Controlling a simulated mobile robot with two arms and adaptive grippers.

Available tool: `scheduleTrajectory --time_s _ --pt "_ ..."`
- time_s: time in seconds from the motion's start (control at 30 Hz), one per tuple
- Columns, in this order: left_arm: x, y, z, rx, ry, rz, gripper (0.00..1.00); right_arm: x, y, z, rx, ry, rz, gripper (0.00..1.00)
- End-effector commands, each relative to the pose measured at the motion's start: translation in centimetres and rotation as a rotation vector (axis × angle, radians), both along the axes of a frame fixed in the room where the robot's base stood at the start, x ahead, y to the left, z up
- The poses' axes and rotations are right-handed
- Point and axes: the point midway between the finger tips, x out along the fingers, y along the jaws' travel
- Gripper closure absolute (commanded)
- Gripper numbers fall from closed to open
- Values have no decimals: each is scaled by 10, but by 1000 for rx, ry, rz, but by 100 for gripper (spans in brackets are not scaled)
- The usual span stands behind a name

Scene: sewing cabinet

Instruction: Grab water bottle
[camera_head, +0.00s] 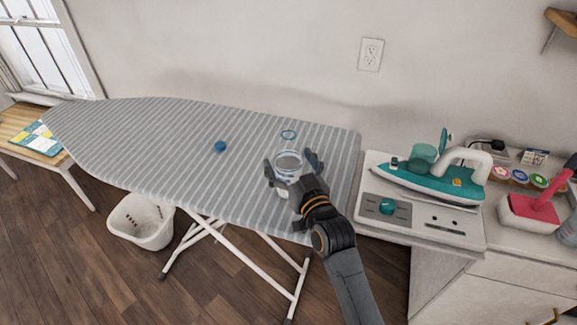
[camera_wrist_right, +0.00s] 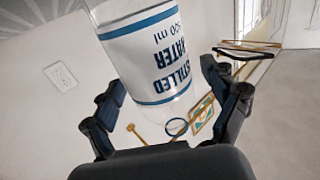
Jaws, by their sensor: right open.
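The water bottle (camera_head: 289,161) is clear, with blue bands, and stands on the striped ironing board (camera_head: 150,135). In the right wrist view the bottle (camera_wrist_right: 150,50) shows a white label with "500 ml" upside down. My right gripper (camera_head: 294,163) is open, with a finger on either side of the bottle. In the right wrist view the gripper's (camera_wrist_right: 168,85) fingers are spread and the bottle is between and beyond them; contact cannot be told. My left gripper is not in view.
A small blue cap-like piece (camera_head: 220,146) lies left of the bottle. A teal iron (camera_head: 430,178) sits on a white side surface at right, beside a pink-handled item (camera_head: 533,208). A white basket (camera_head: 141,222) stands below. The board's left part is clear.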

Motion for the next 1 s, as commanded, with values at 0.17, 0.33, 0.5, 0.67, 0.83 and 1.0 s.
scheduleTrajectory --time_s 0.17,0.33,0.5,0.67,0.83,1.0 --pt "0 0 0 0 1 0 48 0 0 0 0 0 0 18" --pt "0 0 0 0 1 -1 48 0 0 0 0 0 0 52" --pt "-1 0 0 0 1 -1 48 -1 0 0 0 1 0 87" --pt "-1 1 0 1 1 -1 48 0 0 1 1 -3 0 87" --pt "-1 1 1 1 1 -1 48 0 0 2 1 -3 0 87" --pt "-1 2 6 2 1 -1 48 0 0 7 1 -3 0 87"
